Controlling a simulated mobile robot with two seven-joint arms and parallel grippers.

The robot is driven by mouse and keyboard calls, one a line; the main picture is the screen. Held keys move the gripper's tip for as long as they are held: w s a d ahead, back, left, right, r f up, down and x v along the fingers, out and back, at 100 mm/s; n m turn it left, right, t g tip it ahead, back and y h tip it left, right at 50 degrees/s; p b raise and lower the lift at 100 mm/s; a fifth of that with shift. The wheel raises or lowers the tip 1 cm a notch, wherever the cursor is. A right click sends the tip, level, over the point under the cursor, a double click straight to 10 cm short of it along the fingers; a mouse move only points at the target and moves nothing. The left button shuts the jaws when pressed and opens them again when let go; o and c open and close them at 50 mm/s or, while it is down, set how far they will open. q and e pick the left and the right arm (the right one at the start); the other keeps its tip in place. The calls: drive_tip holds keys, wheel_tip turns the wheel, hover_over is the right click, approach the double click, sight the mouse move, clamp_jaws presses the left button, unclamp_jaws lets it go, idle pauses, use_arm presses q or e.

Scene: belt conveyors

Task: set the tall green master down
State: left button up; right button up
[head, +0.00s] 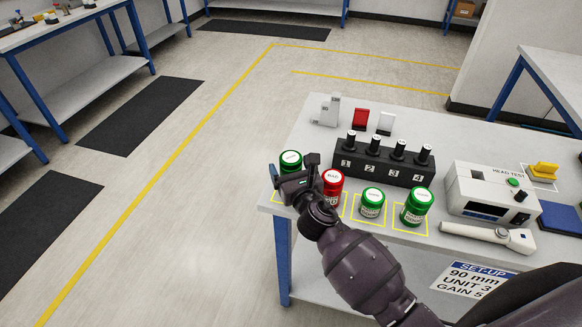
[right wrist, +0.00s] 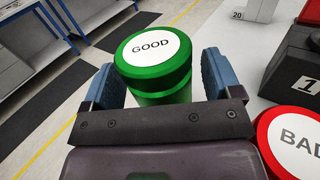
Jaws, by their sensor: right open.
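A green master (head: 290,157) with a white label on its lid is at the left front corner of the table. In the right wrist view the same master (right wrist: 155,60) reads GOOD and looks upright. My right gripper (head: 292,171) is around it, with one blue finger on each side. The jaws are open, with a gap visible beside the master. The gripper hides its lower part, so its base and full height cannot be seen. Two other green masters (head: 371,202) (head: 417,206) stand in yellow squares to the right. My left gripper is not in view.
A red BAD master (head: 332,181) stands just right of my right gripper. Behind it is a black numbered block (head: 372,167) with several black-handled pieces. A white tester (head: 487,192) and a handheld probe (head: 490,235) are at the right. Floor left of the table is clear.

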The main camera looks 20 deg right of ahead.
drive_tip(key=shift+r, duration=0.1)
drive_tip(key=shift+r, duration=0.15)
drive_tip(key=s, duration=1.2)
drive_tip(key=shift+d, duration=0.25)
